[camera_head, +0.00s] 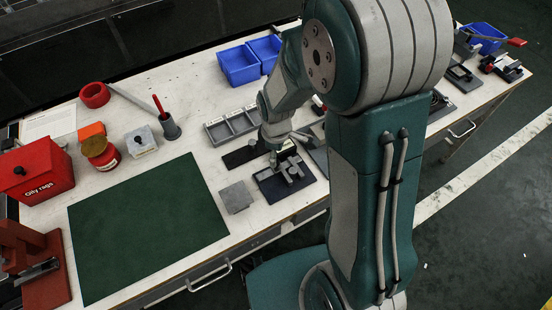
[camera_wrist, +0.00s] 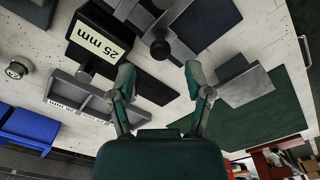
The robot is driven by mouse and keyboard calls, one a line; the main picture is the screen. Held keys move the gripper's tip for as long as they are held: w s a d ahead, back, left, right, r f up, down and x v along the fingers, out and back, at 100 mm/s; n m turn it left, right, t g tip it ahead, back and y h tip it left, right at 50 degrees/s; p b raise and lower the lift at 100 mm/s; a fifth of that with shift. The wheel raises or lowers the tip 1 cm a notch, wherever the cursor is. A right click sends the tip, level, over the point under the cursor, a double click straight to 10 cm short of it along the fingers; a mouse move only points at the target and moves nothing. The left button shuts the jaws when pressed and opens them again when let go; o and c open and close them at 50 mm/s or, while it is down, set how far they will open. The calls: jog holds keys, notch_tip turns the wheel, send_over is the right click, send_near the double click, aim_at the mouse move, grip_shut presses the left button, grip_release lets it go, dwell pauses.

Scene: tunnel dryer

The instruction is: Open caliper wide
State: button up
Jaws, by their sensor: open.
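What looks like the caliper (camera_head: 291,170), a grey metal piece, sits on a dark plate (camera_head: 273,189) near the bench's front edge in the head view. In the wrist view its grey bar (camera_wrist: 172,14) and a dark round knob (camera_wrist: 160,49) show ahead of the fingers. Whether its jaws are apart is unclear. My gripper (camera_wrist: 160,76) is open and empty, its fingers spread either side of the knob in the picture, with no contact visible. In the head view my gripper (camera_head: 273,158) is small, just left of the caliper. A block marked "25 mm" (camera_wrist: 110,36) is left of the knob.
A grey divided tray (camera_head: 232,126) lies behind the caliper. A grey square block (camera_head: 236,197) and green mat (camera_head: 148,225) are to its left. Blue bins (camera_head: 239,65), a red rag box (camera_head: 36,172) and a red-handled tool in a holder (camera_head: 170,128) stand around.

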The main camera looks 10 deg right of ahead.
jog(key=shift+f, duration=1.65)
jog(key=shift+c, duration=0.4)
grip_shut()
jog(key=shift+s+a, duration=0.25)
jog(key=shift+a, duration=0.6)
jog(key=shift+s+a, duration=0.25)
jog(key=shift+a, duration=0.6)
jog(key=shift+o, duration=0.4)
grip_release()
jog(key=shift+r, duration=0.15)
